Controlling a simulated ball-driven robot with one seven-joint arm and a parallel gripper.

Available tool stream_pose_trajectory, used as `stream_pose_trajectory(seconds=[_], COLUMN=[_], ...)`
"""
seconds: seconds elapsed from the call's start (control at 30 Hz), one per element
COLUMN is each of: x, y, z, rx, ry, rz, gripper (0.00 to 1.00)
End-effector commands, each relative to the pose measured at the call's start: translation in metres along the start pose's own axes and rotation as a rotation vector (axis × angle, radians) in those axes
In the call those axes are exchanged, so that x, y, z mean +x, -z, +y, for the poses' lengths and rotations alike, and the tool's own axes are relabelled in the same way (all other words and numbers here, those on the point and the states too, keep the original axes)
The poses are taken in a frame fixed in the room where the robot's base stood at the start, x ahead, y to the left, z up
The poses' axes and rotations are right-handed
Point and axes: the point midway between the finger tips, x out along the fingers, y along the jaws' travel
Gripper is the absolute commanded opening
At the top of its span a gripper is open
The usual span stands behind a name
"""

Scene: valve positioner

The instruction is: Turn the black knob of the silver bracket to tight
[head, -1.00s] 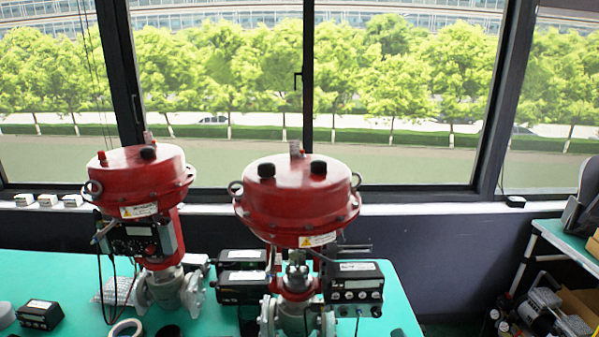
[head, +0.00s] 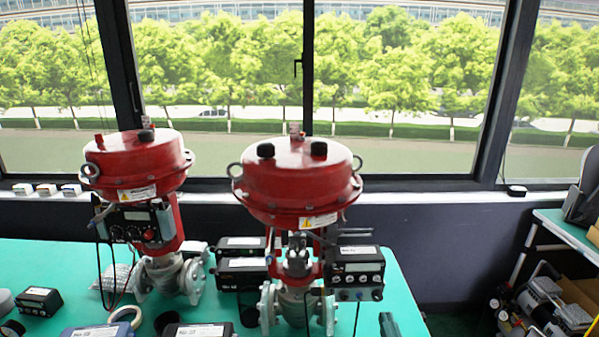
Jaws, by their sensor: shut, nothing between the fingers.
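The right valve has a red round actuator (head: 297,185) with two black caps on top. Below it, a grey metallic clamp-like part (head: 297,258) sits around the stem, between the red yoke legs. A black positioner box (head: 356,273) with several small round knobs is at its right, and dark rods (head: 352,236) stick out above that box. I cannot pick out a silver bracket or its black knob with certainty at this size. My gripper is not in view.
A second red valve (head: 135,165) with a positioner stands at the left. Black boxes (head: 242,265) stand between the valves. More boxes (head: 38,300) and a tape roll (head: 125,316) lie on the green table (head: 45,258). A shelf cart (head: 560,235) is at the right.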

Motion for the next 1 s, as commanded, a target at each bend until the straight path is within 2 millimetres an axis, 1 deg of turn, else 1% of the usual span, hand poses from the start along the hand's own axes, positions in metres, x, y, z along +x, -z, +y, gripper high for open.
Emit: stream_pose_trajectory(seconds=[0.17, 0.5, 0.63, 0.8, 1.0], x=[0.008, 0.048, 0.06, 0.069, 0.072], y=[-0.001, -0.003, -0.001, -0.001, -0.002], z=[0.001, 0.0, 0.001, 0.001, 0.001], rx=[-0.017, -0.016, -0.016, -0.015, -0.013], ry=[-0.001, 0.001, 0.0, 0.0, 0.0], rz=[-0.001, 0.0, 0.0, 0.0, -0.002], gripper=[0.0, 0.0, 0.0, 0.0, 0.0])
